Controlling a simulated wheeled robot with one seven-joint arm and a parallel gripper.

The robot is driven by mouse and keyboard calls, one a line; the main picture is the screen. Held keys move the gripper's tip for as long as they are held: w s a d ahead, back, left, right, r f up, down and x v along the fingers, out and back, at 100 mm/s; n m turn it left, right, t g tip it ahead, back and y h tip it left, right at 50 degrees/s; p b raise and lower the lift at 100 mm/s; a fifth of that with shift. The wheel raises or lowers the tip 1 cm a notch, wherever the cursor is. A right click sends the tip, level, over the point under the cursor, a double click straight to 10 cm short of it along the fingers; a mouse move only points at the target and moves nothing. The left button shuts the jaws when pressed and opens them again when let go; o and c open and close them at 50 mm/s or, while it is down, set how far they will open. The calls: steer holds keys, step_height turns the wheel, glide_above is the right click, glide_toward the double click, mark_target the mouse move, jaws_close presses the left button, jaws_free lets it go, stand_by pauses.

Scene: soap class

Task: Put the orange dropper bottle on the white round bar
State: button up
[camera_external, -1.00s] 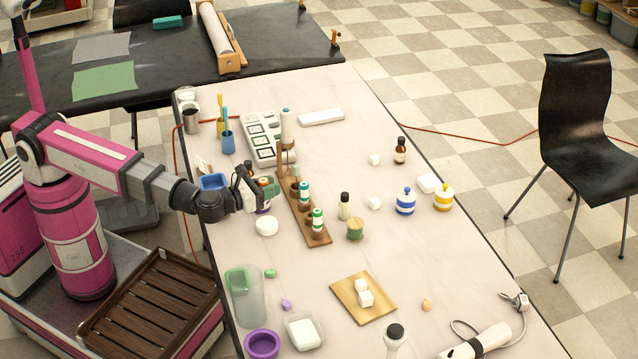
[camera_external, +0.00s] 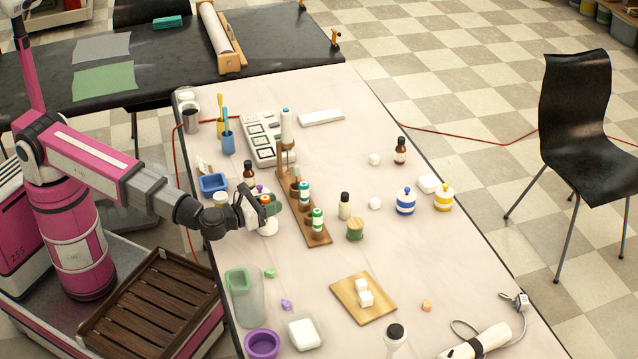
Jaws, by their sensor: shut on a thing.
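My gripper (camera_external: 258,208) is shut on the orange dropper bottle (camera_external: 265,199), whose orange part shows small between the jaws. The bottle looks upright, and my gripper hides much of it. The white round bar (camera_external: 267,230) lies on the table directly below the gripper and bottle, partly covered by them. I cannot tell whether the bottle's base touches the bar.
A wooden rack (camera_external: 318,239) with several small bottles stands just right of the gripper. A blue tray (camera_external: 213,184), a brown bottle (camera_external: 249,172) and a purple-capped bottle (camera_external: 259,189) are close behind. The table is fairly clear toward the glass vessel (camera_external: 248,300) in front.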

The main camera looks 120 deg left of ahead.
steer(key=o, duration=0.9)
steer(key=v, duration=1.2)
steer(key=shift+r, duration=0.1)
